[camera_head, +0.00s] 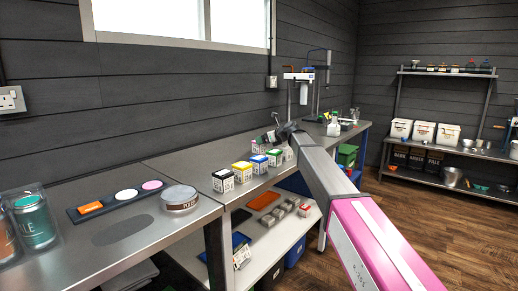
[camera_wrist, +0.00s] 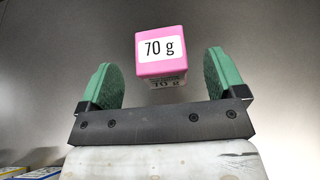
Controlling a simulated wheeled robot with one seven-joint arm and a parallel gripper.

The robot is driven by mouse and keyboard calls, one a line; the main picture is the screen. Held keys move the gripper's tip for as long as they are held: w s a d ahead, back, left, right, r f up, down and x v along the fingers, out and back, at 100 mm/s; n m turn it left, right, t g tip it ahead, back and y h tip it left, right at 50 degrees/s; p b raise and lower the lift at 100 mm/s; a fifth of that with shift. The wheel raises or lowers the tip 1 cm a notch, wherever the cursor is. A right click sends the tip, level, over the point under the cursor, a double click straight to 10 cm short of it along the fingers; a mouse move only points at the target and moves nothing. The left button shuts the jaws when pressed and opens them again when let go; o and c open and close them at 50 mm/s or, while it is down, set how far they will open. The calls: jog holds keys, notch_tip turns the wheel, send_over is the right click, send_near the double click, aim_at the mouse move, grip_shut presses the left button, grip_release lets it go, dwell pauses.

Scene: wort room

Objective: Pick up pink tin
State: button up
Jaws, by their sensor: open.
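The pink tin (camera_wrist: 161,50) is a small box with a pink lid and a white "70 g" label, standing on the grey metal bench top in the wrist view. My gripper (camera_wrist: 160,78) is open, with one green finger to the left of the tin and one to the right. Gaps show between the tin and both fingers, and the tin lies mostly beyond the palm bar. In the head view my gripper (camera_head: 272,137) is above the bench behind the row of tins.
Black (camera_head: 223,179), yellow (camera_head: 242,171), blue (camera_head: 259,163) and green (camera_head: 275,157) lidded tins stand in a row on the bench. Nearer are a round tin (camera_head: 180,199), a dark tray (camera_head: 117,200) and glass jars (camera_head: 35,219). A lower shelf (camera_head: 286,240) holds more items.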

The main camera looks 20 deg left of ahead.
jog(key=x, duration=0.5)
jog(key=shift+w+a+f, duration=0.1)
jog(key=shift+a+f, duration=0.05)
jog(key=c, duration=1.1)
